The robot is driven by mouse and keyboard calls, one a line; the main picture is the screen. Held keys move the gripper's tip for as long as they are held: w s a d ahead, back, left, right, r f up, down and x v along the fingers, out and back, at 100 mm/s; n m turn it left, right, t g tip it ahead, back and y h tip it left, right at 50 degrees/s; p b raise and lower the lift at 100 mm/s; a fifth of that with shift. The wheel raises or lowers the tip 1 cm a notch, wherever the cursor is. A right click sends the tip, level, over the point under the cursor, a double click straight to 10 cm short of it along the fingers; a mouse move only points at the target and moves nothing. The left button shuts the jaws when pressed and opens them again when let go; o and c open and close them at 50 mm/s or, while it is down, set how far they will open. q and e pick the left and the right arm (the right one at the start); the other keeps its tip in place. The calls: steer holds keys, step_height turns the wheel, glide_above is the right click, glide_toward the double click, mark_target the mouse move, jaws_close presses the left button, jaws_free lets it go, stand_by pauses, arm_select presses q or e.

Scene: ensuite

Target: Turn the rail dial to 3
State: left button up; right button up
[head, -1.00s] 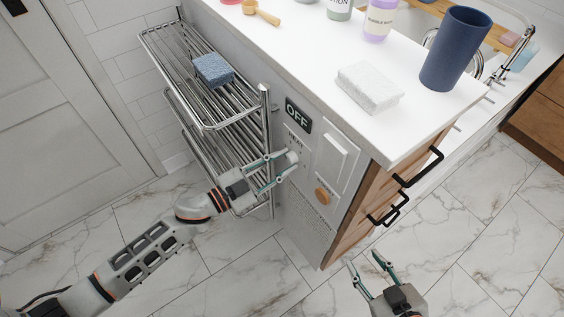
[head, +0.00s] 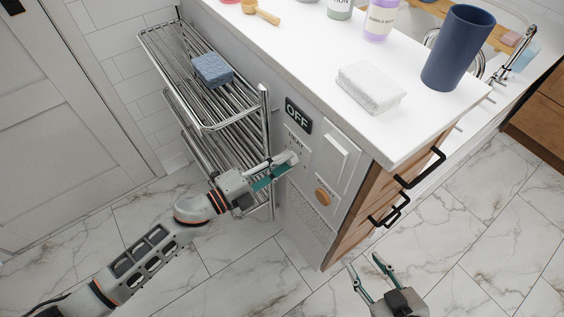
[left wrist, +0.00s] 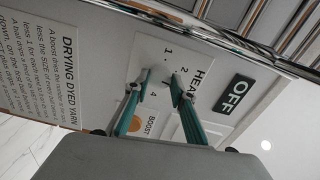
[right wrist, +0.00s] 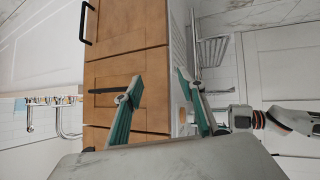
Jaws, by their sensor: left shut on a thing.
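The rail dial is on the white HEAT plate (left wrist: 178,55) on the cabinet's end panel; the numbers 1, 2 and 4 show in the left wrist view. My left gripper (head: 288,163) is at this plate, its fingers (left wrist: 160,78) shut on the dial, which they mostly hide. I cannot read the dial's setting. A black sign (head: 298,115) above the plate reads OFF; it also shows in the left wrist view (left wrist: 235,93). My right gripper (head: 364,262) is open and empty, low in front of the wooden drawers; its spread fingers show in the right wrist view (right wrist: 160,85).
A chrome towel rail (head: 215,108) holding a blue folded cloth (head: 212,70) stands left of the panel. A white rocker switch (head: 336,158) and an orange BOOST button (head: 322,196) sit near the dial. The countertop (head: 300,45) holds a white towel (head: 371,87) and blue cup (head: 457,48).

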arm_select(q)
steer(key=shift+m+b, duration=0.35)
steer(key=shift+m, duration=1.85)
arm_select(e)
steer(key=shift+a, duration=0.15)
steer(key=shift+w, duration=0.1)
arm_select(q)
steer(key=o, duration=1.1)
arm_select(e)
steer(key=shift+w+r, duration=0.1)
arm_select(q)
steer(key=v, duration=1.2)
